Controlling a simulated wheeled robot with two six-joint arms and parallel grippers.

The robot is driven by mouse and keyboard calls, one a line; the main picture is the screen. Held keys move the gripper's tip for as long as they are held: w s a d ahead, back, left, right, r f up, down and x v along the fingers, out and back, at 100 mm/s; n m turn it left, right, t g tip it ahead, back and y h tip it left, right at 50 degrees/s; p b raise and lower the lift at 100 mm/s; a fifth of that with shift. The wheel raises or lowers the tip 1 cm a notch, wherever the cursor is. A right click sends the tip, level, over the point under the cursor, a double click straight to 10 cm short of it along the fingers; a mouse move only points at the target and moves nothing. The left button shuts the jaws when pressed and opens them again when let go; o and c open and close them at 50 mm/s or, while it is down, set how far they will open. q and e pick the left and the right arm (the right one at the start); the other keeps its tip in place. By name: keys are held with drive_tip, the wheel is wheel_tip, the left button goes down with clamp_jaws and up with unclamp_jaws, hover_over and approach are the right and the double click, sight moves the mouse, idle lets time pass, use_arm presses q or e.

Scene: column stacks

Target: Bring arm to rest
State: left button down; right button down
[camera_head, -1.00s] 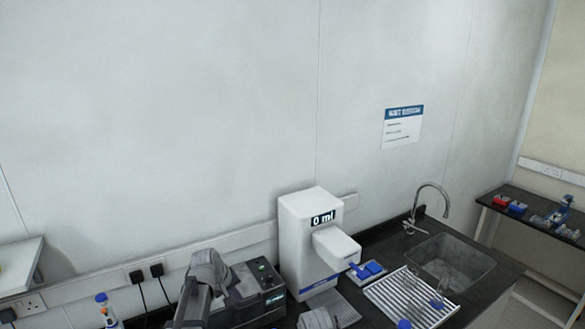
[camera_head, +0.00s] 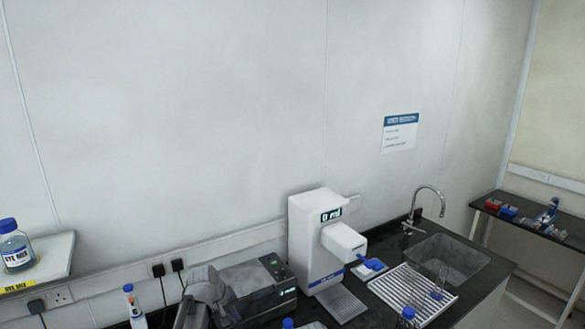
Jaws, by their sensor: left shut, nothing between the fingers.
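My left gripper (camera_head: 203,297) and its grey arm show at the bottom edge, left of the middle. They stand in front of a dark bench instrument. The fingers are hard to make out; the gripper is shut and holds nothing. My right gripper is not in view.
A white dispenser (camera_head: 308,246) stands on the dark bench, right of the dark instrument (camera_head: 262,297). A draining rack (camera_head: 408,287) and a sink (camera_head: 452,256) with a tap lie further right. A blue-capped bottle (camera_head: 17,250) stands on the left shelf (camera_head: 58,256). Smaller blue-capped bottles stand at the bottom edge.

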use_arm(q)
drive_tip(key=s+d+f+m+g+y+b, duration=0.1)
drive_tip(key=s+d+f+m+b, duration=0.2)
drive_tip(key=s, duration=0.5)
drive_tip(key=s+d+f+m+g+y+b, duration=0.1)
drive_tip(key=s+d+f+m+b, duration=0.2)
drive_tip(key=s+f+b, duration=0.5)
drive_tip(key=s+d+f+m+g+y+b, duration=0.1)
drive_tip(key=s+d+f+m+g+b, duration=0.1)
drive_tip(key=s+d+f+b, duration=0.3)
drive_tip(key=shift+s+d+f+m+y+b, duration=0.2)
drive_tip(key=shift+s+f+m, duration=0.25)
drive_tip(key=shift+s+f, duration=0.35)
drive_tip(key=shift+s+d+f+m+y+b, duration=0.1)
drive_tip(key=shift+s+f+m+y+b, duration=0.1)
drive_tip(key=shift+s+f+m, duration=0.4)
drive_tip(key=shift+s, duration=0.25)
